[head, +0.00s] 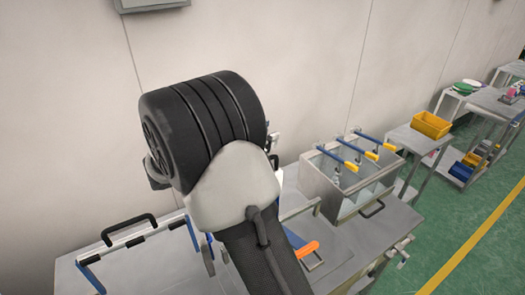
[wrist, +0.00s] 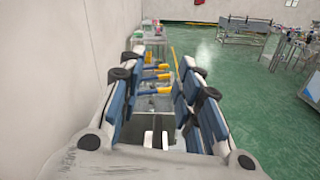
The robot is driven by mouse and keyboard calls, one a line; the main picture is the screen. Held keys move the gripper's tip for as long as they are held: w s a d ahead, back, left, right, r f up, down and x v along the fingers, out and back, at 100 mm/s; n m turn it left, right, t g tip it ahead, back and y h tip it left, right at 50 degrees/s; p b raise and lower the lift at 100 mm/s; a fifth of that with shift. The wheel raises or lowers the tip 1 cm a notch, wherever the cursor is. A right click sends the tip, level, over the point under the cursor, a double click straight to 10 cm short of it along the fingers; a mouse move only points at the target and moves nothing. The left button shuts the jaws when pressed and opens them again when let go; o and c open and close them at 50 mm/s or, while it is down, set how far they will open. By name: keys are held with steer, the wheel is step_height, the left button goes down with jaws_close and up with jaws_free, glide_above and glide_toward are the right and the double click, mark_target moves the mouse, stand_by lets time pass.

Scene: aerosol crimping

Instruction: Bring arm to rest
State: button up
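My arm fills the middle of the head view and hides part of the workbench behind it. My gripper (wrist: 162,75) shows in the wrist view, with its blue-and-grey fingers spread apart on the left and right. No held object shows between the fingers; the gap looks through to the bench equipment. In the head view the gripper is mostly hidden behind my arm, so its height over the bench cannot be told.
A steel workbench (head: 378,238) carries a metal box (head: 350,203) with blue, yellow-tipped levers. An orange handle (head: 307,249) and a black-handled frame (head: 128,229) are near my arm. A yellow bin (head: 431,125) stands farther right. Green floor (head: 455,215) is open; a wall rises behind.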

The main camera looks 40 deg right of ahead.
steer(key=shift+r, duration=1)
steer(key=s+a+f+m+y+b, duration=0.3)
steer(key=s+f+m+y, duration=0.15)
steer(key=s, duration=0.35)
steer(key=s+a+f+m+y+b, duration=0.3)
steer(key=s+f+y, duration=0.15)
steer(key=s, duration=0.35)
steer(key=s+a+f+m+t+y+b, duration=0.1)
steer(key=s+a+f+m+t+y, duration=0.1)
steer(key=a, duration=0.3)
steer(key=s+a+f+m+t+y+b, duration=0.2)
steer(key=a+y, duration=0.2)
steer(key=a, duration=0.2)
steer(key=s+a+f+m+t+y+b, duration=0.1)
steer(key=s+a+f+m+t+y, duration=0.1)
steer(key=a, duration=0.3)
steer(key=shift+a+f+m+t+y, duration=0.15)
steer(key=shift+f+m+t+y, duration=0.25)
steer(key=shift+f+m+t, duration=0.15)
